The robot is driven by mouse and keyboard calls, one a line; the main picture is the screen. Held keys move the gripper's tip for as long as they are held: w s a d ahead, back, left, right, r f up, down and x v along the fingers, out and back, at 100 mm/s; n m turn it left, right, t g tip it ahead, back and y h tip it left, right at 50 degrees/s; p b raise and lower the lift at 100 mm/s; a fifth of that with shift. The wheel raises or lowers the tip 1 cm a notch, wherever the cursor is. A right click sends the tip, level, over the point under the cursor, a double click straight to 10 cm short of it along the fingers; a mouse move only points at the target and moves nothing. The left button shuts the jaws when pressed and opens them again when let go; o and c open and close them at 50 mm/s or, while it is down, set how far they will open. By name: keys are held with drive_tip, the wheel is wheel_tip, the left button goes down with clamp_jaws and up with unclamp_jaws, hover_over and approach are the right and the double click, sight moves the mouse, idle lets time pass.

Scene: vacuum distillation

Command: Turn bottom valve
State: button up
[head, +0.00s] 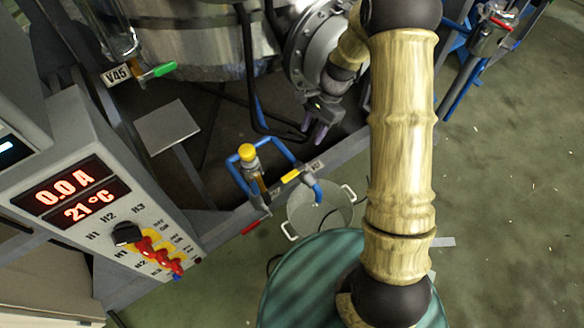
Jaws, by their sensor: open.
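My gripper (313,129) is in front of the tank's lower side, pointing down, open with nothing between its fingers. Below it, blue pipework carries a valve with a yellow handle (290,175) above a pot. To the left is a fitting with a round yellow knob (247,153), and a red handle (251,228) sits lower down. I cannot tell for sure which of these is the bottom valve. My gripper is apart from all of them.
A steel tank (195,40) stands at the back, with a green-handled valve (163,69) at its left. A control panel (100,205) is at the left. A two-handled pot (317,212) stands on the floor. Open floor (520,200) lies at the right.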

sight(289, 176)
drive_tip(key=shift+w+a+f+m, duration=0.3)
drive_tip(key=shift+f, duration=0.1)
drive_tip(key=shift+f, duration=0.1)
drive_tip(key=b+x, duration=0.2)
drive_tip(key=x, duration=0.3)
drive_tip(key=b+x, duration=0.2)
drive_tip(key=x, duration=0.4)
drive_tip(key=b+x, duration=0.2)
drive_tip(key=x, duration=0.4)
drive_tip(key=shift+s+a, duration=0.1)
drive_tip(key=shift+a, duration=0.2)
clamp_jaws()
